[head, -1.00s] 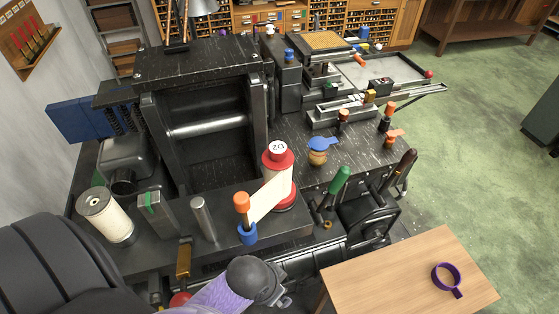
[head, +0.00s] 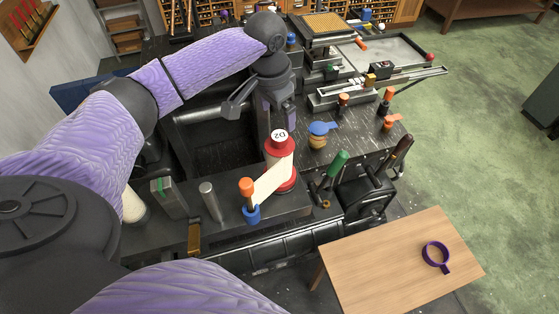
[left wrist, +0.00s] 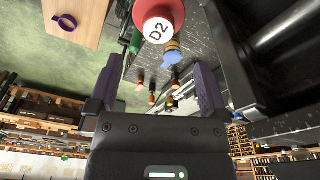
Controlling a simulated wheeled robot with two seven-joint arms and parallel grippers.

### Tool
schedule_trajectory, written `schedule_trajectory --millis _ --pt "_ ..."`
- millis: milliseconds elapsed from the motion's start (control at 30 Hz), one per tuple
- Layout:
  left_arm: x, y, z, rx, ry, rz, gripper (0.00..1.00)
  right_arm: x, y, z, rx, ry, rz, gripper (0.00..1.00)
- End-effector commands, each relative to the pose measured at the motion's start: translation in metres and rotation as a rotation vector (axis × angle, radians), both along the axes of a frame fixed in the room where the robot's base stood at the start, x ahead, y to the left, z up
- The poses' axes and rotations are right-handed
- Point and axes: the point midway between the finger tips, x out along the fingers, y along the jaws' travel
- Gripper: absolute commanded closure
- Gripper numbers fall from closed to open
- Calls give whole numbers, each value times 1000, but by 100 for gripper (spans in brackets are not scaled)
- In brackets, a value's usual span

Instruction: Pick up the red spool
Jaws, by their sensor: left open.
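The red spool (head: 281,150) stands upright on the dark machine bed, with a white cap marked D2 and a cream paper strip (head: 271,181) running from it to an orange-topped post. My left gripper (head: 279,125) points down at the spool's top in the head view, and its fingers partly overlap the spool there. In the left wrist view the spool (left wrist: 161,12) is at the top edge, cut off, beyond the two spread fingers. The left gripper (left wrist: 155,85) is open with nothing between its fingers. My right gripper is not in view.
The orange-topped post with a blue base (head: 251,212) stands just left of the spool.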

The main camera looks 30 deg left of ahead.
Motion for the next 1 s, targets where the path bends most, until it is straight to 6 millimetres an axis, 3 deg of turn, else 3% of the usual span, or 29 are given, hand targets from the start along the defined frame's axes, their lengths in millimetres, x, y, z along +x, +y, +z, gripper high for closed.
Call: schedule_trajectory --millis 367,633,1000 --pt "2 -3 -66 1 -2 -2 1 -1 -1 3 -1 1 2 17" --pt "2 -4 -71 1 -4 -4 3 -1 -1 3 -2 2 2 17" --pt "2 -4 -70 1 -5 -4 81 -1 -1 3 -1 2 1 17"
